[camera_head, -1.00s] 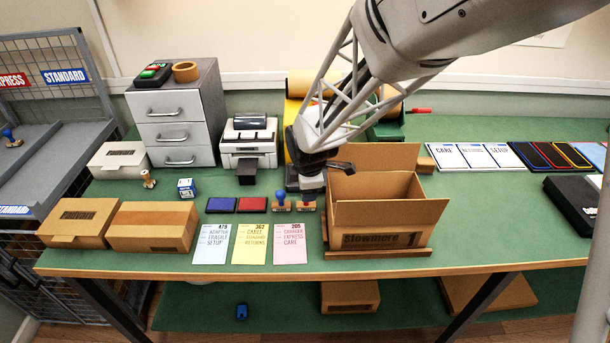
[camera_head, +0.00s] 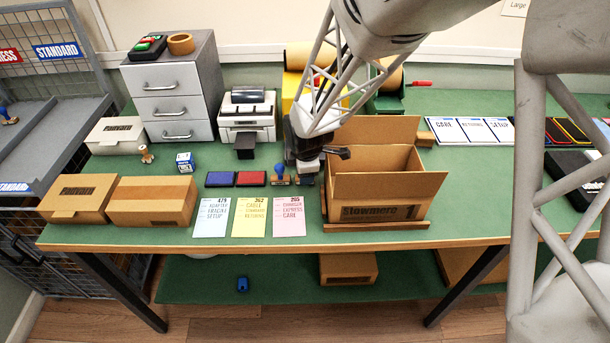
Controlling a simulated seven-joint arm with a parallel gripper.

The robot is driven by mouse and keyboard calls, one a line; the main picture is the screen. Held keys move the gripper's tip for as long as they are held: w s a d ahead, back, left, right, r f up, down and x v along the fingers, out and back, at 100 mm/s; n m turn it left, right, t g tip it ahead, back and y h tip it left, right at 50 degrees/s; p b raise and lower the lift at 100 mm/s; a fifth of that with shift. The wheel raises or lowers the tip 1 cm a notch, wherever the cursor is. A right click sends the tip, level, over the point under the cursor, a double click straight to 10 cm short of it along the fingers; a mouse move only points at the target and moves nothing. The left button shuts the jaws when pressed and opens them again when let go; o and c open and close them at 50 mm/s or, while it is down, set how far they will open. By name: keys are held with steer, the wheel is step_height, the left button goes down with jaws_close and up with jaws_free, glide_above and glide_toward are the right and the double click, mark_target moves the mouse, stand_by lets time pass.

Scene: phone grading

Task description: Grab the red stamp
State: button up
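My gripper (camera_head: 308,168) is low over the table, just left of the open cardboard box, at the right end of the stamp rest. A stamp with a blue knob (camera_head: 279,171) stands close to its left. No red stamp can be made out; the spot right of the blue-knobbed stamp is covered by my gripper. Whether the fingers are open, or hold anything, cannot be seen. A red ink pad (camera_head: 251,178) and a blue ink pad (camera_head: 220,179) lie left of the stamps.
The open cardboard box (camera_head: 380,213) stands close on the right of my gripper. Several colored cards (camera_head: 250,217) lie in front of the ink pads. A label printer (camera_head: 247,122) stands behind them. Closed boxes (camera_head: 150,201) are at the left. My arm links cover the right side.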

steer(key=shift+c, duration=0.2)
steer(key=c, duration=1)
steer(key=shift+o, duration=0.2)
steer(key=shift+r, duration=0.1)
steer(key=shift+r, duration=4.9)
